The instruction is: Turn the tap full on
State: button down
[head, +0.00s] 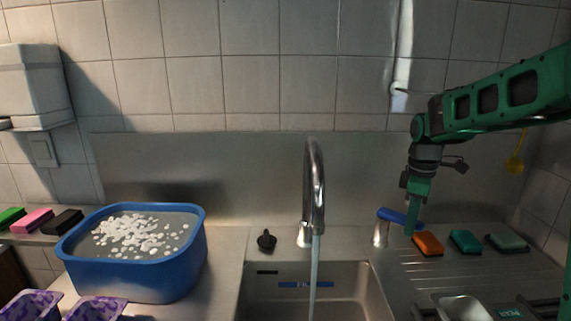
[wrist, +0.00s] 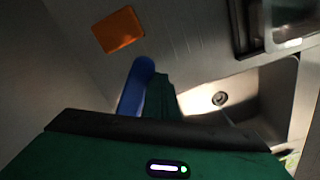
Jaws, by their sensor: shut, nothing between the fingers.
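The chrome tap (head: 314,185) rises over the sink at the centre of the head view, and a stream of water runs from its spout. Its blue lever (head: 392,215) sits on a short metal post to the right of the spout. The lever also shows in the wrist view (wrist: 135,88). My gripper (head: 412,226) is green, points down and is shut. It is right at the lever's right end; whether it touches the lever I cannot tell. In the wrist view the fingers (wrist: 160,95) are beside the lever, with nothing seen between them.
The sink (head: 345,285) lies below the spout. An orange sponge (head: 428,244) is close to my gripper, with a teal sponge (head: 465,242) and a grey-green one (head: 507,242) further right. A blue tub (head: 130,275) with white pieces stands left. A black plug-like knob (head: 266,240) is behind the sink.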

jog(key=shift+w+d, duration=0.1)
jog(key=shift+d, duration=0.05)
jog(key=shift+w+d, duration=0.45)
jog(key=shift+d, duration=0.25)
jog(key=shift+s+a, duration=0.1)
dwell(0.4)
notch_tip(320, 180, up, 9)
jog(key=s, duration=0.1)
jog(key=shift+s+a, duration=0.25)
jog(key=shift+a, duration=0.2)
dwell(0.9)
